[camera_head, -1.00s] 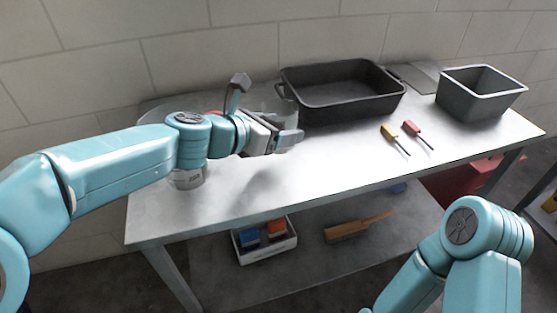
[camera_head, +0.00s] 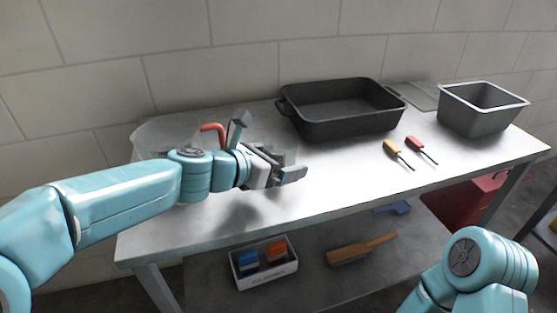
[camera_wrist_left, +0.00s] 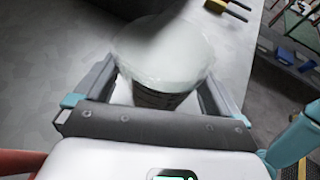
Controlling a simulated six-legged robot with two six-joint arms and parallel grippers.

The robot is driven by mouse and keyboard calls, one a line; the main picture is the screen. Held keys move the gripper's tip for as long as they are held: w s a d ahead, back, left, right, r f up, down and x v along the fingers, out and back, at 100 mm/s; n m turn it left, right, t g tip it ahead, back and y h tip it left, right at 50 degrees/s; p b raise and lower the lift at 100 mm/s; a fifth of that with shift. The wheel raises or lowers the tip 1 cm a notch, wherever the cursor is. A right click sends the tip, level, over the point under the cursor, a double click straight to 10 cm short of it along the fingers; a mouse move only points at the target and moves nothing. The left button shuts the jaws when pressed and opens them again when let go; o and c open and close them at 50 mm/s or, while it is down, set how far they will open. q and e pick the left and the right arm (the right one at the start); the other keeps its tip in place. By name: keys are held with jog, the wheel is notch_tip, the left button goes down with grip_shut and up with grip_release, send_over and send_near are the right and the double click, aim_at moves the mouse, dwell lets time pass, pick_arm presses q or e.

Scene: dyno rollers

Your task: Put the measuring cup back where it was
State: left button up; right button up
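The measuring cup (camera_wrist_left: 165,55) is a clear, round cup with dark markings, seen from above in the left wrist view. It sits between the two fingers of my left gripper (camera_wrist_left: 160,85), which appear closed on its sides. In the head view, my left gripper (camera_head: 290,176) is over the left half of the metal table, with a shadow below it. Only a faint, clear part of the cup (camera_head: 288,156) shows behind the fingers there. My right gripper is out of view.
A clear container (camera_head: 160,131) and a red curved handle (camera_head: 213,128) are behind my left arm. The table's front middle (camera_head: 340,190) is clear.

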pick_arm(q)
jog(key=shift+w+r, duration=0.1)
jog(key=shift+r, duration=0.1)
jog(key=p+v, duration=0.1)
jog(key=v, duration=0.5)
jog(key=shift+s+a+r+p, duration=0.1)
jog(key=shift+s+a+p, duration=0.15)
jog(key=shift+s+p, duration=0.1)
jog(key=shift+s+a+r, duration=0.1)
jog(key=shift+s+a, duration=0.15)
